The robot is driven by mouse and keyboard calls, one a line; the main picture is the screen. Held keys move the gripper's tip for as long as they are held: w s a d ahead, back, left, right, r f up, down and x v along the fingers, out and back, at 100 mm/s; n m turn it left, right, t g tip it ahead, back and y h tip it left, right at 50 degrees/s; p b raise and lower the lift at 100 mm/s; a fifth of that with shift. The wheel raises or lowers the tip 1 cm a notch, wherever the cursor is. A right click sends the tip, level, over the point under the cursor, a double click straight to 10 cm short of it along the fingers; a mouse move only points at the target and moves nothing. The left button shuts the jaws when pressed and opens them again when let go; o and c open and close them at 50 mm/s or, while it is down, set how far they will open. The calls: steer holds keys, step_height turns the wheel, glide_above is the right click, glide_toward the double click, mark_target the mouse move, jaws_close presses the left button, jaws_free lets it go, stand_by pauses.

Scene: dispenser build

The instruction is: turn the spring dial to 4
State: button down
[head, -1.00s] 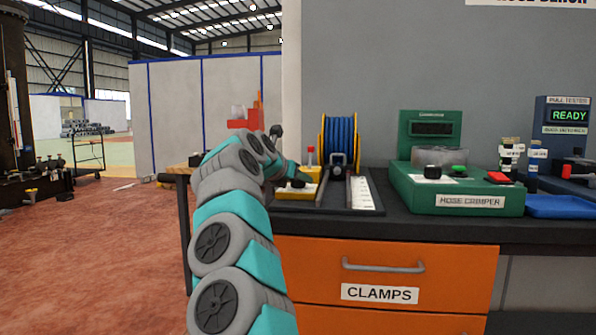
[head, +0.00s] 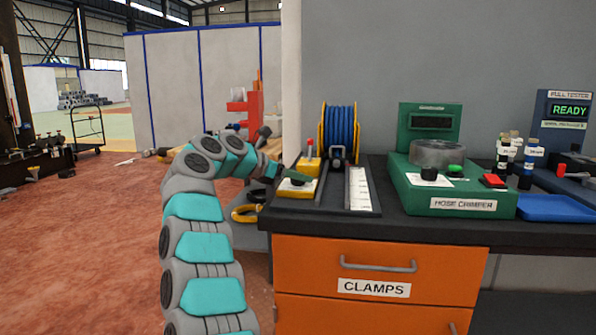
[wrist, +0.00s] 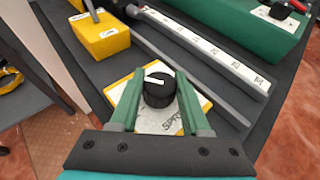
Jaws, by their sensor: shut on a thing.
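The spring dial is a black round knob (wrist: 158,92) with a white pointer line, on a yellow box with a white label plate (wrist: 155,119) that partly reads "SPR...". In the wrist view the pointer lies toward the left and slightly up. My gripper (wrist: 160,85) has one green finger on each side of the knob and is shut on it. The label's numbers are hidden or too small to read. In the head view the yellow dial box (head: 296,188) sits at the bench's left front corner, with my gripper (head: 284,177) at it.
Beside the dial stand another yellow block with a lever (wrist: 101,36), a rail with a white scale (head: 359,187) and a blue hose reel (head: 340,134). The green hose crimper (head: 460,190) is further right. Open floor lies left of the bench.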

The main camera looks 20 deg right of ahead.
steer(key=shift+m+g+p, duration=0.45)
steer(key=shift+m+g, duration=0.35)
stand_by(0.4)
steer(key=shift+c, duration=1.9)
jaws_free()
steer(key=shift+a, duration=0.1)
